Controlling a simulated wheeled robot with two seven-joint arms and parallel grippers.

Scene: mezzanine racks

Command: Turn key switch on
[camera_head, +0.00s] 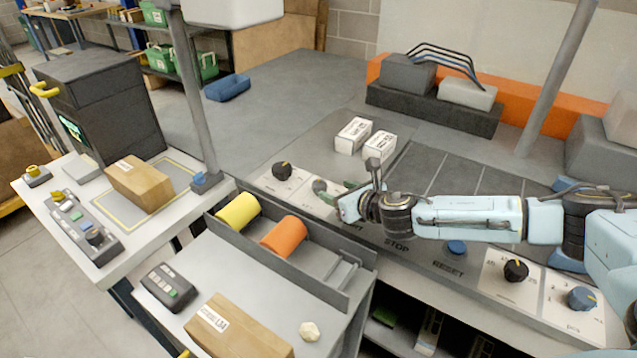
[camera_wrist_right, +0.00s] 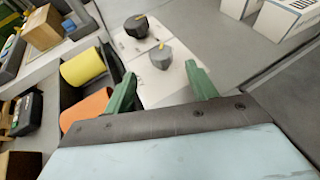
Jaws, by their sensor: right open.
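A white-plated part of the control panel carries a dark knob (camera_head: 282,171) with a yellow pointer, also seen in the right wrist view (camera_wrist_right: 136,26). Closer to my right gripper (camera_head: 337,192) is a grey knob (camera_wrist_right: 161,60) with a yellow mark, partly hidden by the gripper in the head view. In the wrist view the green fingers (camera_wrist_right: 160,76) are open and empty, with the grey knob ahead of and between their tips, apparently apart from them. I cannot tell which knob is the key switch. My left gripper is not in view.
Two white boxes (camera_head: 354,135) stand behind the panel knobs. A blue RESET button (camera_head: 457,247), a black knob (camera_head: 516,270) and a blue knob (camera_head: 582,297) lie along the panel to the right. A grey trough (camera_head: 320,268) with yellow and orange rolls is at front left.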

